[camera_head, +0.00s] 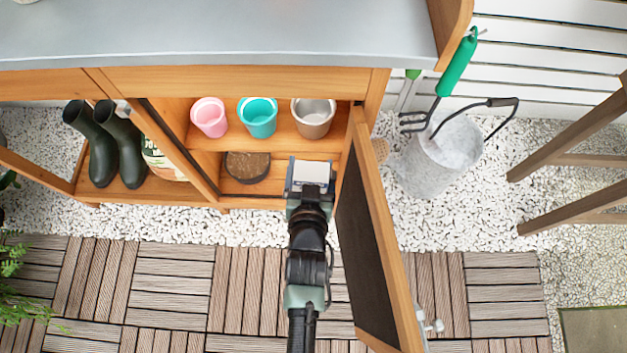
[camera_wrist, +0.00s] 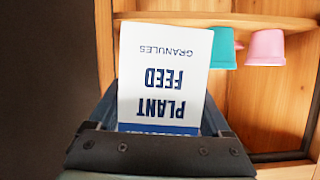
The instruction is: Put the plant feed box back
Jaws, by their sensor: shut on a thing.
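The plant feed box (camera_wrist: 165,72) is white with blue lettering and appears upside down in the wrist view. My gripper (camera_wrist: 150,135) is shut on it. In the head view the box (camera_head: 313,172) shows as a pale top between the jaws of my gripper (camera_head: 311,188), at the front of the open cabinet's lower right part. The open cabinet door (camera_head: 372,240) stands just right of my arm. Whether the box touches the cabinet floor cannot be told.
Pink (camera_head: 209,117), teal (camera_head: 258,117) and brown (camera_head: 312,117) pots stand on the shelf above. A dark round item (camera_head: 247,166) lies on the lower shelf, left of the box. Green boots (camera_head: 118,145) stand farther left. A watering can (camera_head: 437,160) stands right of the door.

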